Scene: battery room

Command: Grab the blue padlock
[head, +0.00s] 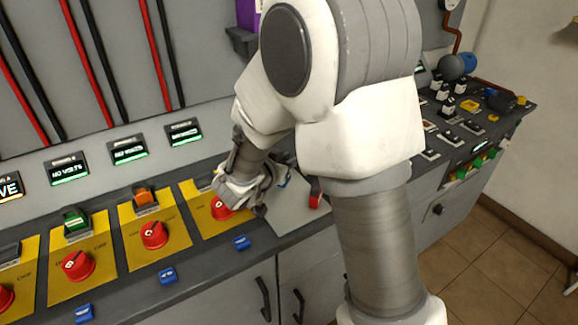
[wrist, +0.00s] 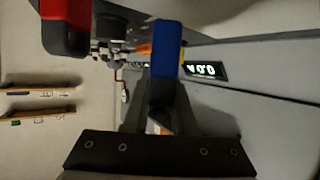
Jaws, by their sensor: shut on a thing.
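My gripper (head: 262,190) is low over the desk panel, beside the rightmost yellow plate; my arm hides part of it. In the wrist view a blue block (wrist: 168,48), which looks like the blue padlock, is at the fingertips of my gripper (wrist: 163,85). The gripper is shut on it. I cannot tell whether the padlock touches the panel.
A red object (head: 316,194) stands close right of the gripper; a red and black one (wrist: 65,18) shows in the wrist view. Red knobs (head: 154,234) on yellow plates and blue tags (head: 168,274) line the desk at left. Small displays (head: 129,150) stand behind.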

